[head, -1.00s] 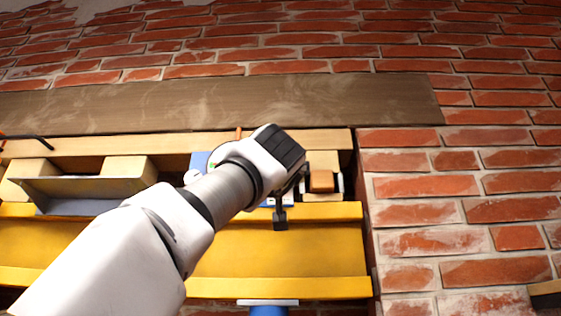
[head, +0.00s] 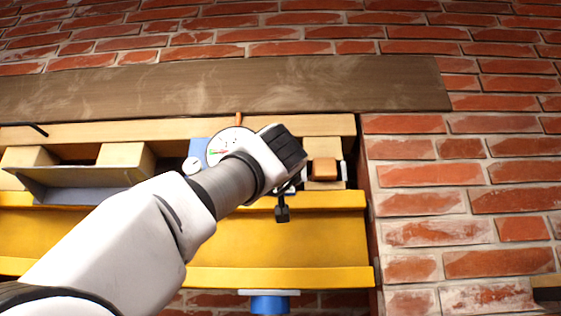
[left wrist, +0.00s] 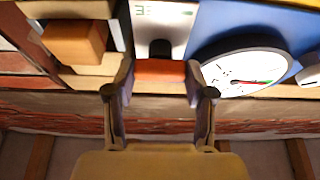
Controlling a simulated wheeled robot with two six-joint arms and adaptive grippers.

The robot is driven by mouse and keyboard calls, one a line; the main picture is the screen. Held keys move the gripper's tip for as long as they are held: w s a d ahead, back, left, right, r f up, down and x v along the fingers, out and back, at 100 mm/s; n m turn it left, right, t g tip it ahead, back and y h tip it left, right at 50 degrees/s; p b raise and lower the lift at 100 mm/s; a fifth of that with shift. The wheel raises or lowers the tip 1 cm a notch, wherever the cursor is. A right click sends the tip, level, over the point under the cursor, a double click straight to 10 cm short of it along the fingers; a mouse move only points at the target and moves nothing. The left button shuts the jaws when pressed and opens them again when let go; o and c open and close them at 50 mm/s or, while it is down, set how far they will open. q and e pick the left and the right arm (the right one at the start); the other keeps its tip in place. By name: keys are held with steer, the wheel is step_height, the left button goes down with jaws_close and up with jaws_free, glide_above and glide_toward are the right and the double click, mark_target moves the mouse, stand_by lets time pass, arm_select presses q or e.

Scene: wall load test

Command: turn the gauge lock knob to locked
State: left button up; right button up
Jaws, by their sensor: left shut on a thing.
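The round white gauge (head: 226,145) sits on a blue panel (head: 199,158), partly behind my left arm. It also shows in the left wrist view (left wrist: 241,72), with a needle and a green mark. Next to it is a white plate (left wrist: 172,18) with green markings and a dark slot. My left gripper (left wrist: 159,84) is shut on an orange-red bar (left wrist: 160,70) at the edge of this plate, which looks like the lock knob. In the head view my left gripper (head: 283,190) hides that bar. The bar's lock position cannot be read. My right gripper is not in view.
An orange-brown block (head: 324,168) in a pale mount is just right of my gripper. A yellow beam (head: 300,240) runs below, with a blue cylinder (head: 269,305) under it. A grey tray (head: 75,178) is at left. A wooden plank (head: 330,85) runs above; brick wall lies right.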

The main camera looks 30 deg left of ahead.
arm_select(q)
steer(key=shift+n, duration=0.5)
steer(key=shift+w+d+r+n+g+y+p, duration=0.1)
steer(key=shift+n+g+y+p, duration=0.4)
steer(key=shift+n+g+p, duration=1.8)
steer(key=shift+s+r+n+g+y+p, duration=0.1)
steer(key=shift+n+g+y+p, duration=0.3)
steer(key=shift+n, duration=3.85)
steer(key=shift+w+d+n+g+y+p, duration=0.1)
steer(key=shift+n+g+y+p, duration=0.85)
steer(key=shift+n, duration=2.3)
steer(key=shift+g+h, duration=0.35)
steer(key=shift+g, duration=0.1)
